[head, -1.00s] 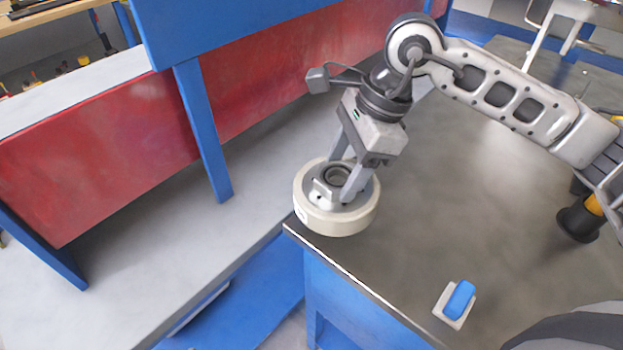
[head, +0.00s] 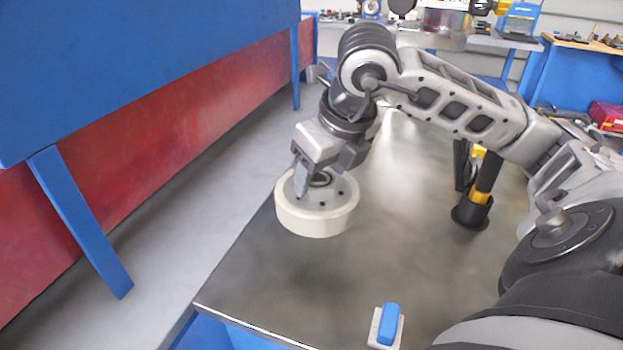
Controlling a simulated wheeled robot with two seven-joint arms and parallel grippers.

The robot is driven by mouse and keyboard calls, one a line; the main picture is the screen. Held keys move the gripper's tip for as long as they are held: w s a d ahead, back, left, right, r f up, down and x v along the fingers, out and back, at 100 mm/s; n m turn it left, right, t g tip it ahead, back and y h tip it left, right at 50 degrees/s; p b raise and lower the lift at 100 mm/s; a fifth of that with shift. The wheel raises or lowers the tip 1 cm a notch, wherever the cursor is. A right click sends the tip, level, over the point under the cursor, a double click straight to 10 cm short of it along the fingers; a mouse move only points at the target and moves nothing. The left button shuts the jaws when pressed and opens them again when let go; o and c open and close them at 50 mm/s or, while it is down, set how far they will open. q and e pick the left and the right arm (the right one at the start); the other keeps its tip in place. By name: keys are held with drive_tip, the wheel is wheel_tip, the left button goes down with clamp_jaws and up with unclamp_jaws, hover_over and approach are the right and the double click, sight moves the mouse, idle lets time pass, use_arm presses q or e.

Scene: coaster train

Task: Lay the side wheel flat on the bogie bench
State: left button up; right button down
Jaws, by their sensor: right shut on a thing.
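The side wheel (head: 322,222) is a cream ring with a grey metal hub, seen from above in the head view. It looks roughly level, near the left edge of the dark grey bench top (head: 270,290), which I take to be the bogie bench. My right gripper (head: 306,186) comes down from above and is shut on the wheel's hub. I cannot tell whether the wheel touches the bench top or hangs just above it. My left gripper is not in view.
A small block with a blue top (head: 388,325) lies near the bench's front edge. A black and yellow tool (head: 474,195) stands right of the wheel. A red panel (head: 150,170) with blue posts runs along the left. The middle of the bench is clear.

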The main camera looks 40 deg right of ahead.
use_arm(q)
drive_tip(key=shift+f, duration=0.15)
use_arm(e)
drive_tip(key=shift+w+r, duration=0.15)
drive_tip(key=shift+r, duration=0.1)
